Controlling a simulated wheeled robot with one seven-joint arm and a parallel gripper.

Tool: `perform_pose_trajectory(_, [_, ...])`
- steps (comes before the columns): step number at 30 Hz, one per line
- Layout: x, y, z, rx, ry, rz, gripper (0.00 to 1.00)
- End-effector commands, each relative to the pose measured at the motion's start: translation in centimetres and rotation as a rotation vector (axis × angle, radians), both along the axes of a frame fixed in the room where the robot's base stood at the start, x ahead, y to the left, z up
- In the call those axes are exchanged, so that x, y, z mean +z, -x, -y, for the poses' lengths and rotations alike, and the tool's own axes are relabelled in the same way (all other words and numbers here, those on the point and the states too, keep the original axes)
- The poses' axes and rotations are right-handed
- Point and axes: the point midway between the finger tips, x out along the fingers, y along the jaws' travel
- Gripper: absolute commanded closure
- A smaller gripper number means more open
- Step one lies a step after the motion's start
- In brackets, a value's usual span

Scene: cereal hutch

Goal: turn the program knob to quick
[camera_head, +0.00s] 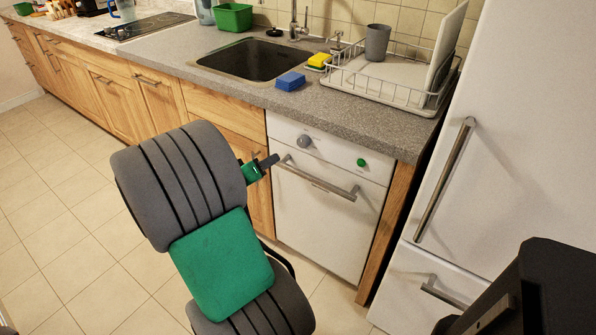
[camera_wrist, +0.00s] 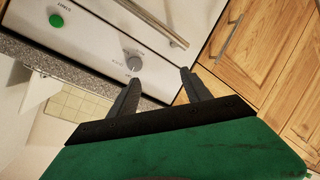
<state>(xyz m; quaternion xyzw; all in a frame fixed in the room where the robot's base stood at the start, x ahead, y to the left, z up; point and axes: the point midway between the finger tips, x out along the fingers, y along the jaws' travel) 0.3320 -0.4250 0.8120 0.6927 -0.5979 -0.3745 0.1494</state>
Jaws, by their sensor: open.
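The grey round program knob (camera_head: 304,141) is on the left part of the white dishwasher's top panel (camera_head: 330,155). In the wrist view the knob (camera_wrist: 134,63) shows just beyond the tip of the left finger, with small print around it that I cannot read. Which way the knob points is not clear. My gripper (camera_head: 270,161) is at the panel's left edge, left of and slightly below the knob. In the wrist view my gripper (camera_wrist: 159,76) has its two dark fingers apart, with nothing between them. The knob is not between the fingers.
A green button (camera_head: 361,162) is on the panel's right part. The dishwasher's bar handle (camera_head: 317,178) sticks out just below the knob. The grey counter (camera_head: 350,117) overhangs above, with a dish rack (camera_head: 430,108). Wooden cabinets (camera_head: 225,115) are left; a white fridge (camera_head: 530,130) is right.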

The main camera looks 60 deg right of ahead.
Motion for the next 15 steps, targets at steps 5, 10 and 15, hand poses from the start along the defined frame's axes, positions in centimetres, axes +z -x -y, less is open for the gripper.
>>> perform_pose_trajectory(5, [-2.0,3.9,5.5,-0.031,0.299,-0.190,0.43])
perform_pose_trajectory(10, [-1.0,4.4,7.4,-0.028,0.343,-0.220,0.43])
perform_pose_trajectory(15, [-1.0,4.7,10.7,-0.031,0.341,-0.218,0.43])
